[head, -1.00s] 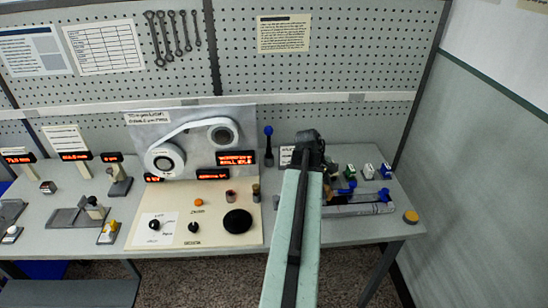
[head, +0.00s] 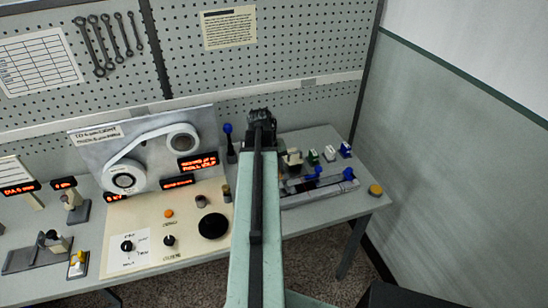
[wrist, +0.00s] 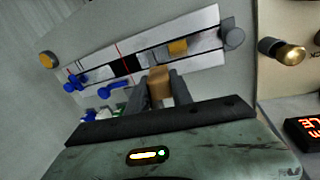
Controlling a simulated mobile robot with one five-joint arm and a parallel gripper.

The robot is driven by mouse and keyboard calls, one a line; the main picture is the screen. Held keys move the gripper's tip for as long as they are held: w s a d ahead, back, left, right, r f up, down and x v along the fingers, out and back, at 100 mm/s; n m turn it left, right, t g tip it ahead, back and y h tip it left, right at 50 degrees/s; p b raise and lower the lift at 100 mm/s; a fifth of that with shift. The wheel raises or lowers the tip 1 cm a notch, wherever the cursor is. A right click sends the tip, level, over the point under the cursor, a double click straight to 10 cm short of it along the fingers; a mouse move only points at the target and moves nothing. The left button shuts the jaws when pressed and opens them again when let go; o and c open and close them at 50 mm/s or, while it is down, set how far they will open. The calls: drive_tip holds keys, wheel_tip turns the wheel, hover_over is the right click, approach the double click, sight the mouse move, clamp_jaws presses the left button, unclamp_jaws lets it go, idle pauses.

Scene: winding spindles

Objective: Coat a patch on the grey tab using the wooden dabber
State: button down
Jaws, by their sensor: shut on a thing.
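My gripper (wrist: 161,92) shows in the wrist view, its two grey fingers shut on a tan wooden block, which looks like the wooden dabber (wrist: 160,80). The dabber's far end is close to the lower edge of a long white-and-grey track (wrist: 205,22); I cannot tell whether they touch. A grey piece on the track, probably the grey tab (wrist: 152,57), lies just beyond the dabber, with a yellow-brown block (wrist: 178,47) beside it. In the head view my arm hides the gripper's fingers and the dabber. The track (head: 318,190) shows to the right of my arm.
In the head view, a panel with two reels (head: 150,155) and a black round knob (head: 213,226) are left of my arm. A yellow button (head: 376,190) is at the right.

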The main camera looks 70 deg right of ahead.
drive_tip(key=r+m, duration=0.1)
drive_tip(key=m, duration=0.1)
drive_tip(key=r+m+p, duration=0.1)
drive_tip(key=m, duration=0.1)
drive_tip(key=r+m, duration=0.1)
drive_tip(key=m, duration=0.1)
drive_tip(key=shift+a+h+p, duration=0.25)
drive_tip(key=shift+h+p, duration=0.05)
drive_tip(key=m, duration=0.2)
drive_tip(key=r+m+g, duration=0.1)
drive_tip(key=m, duration=0.1)
drive_tip(key=shift+r+p, duration=0.1)
drive_tip(key=shift+p, duration=0.25)
wheel_tip(320, 180, down, 5)
drive_tip(key=b, duration=0.5)
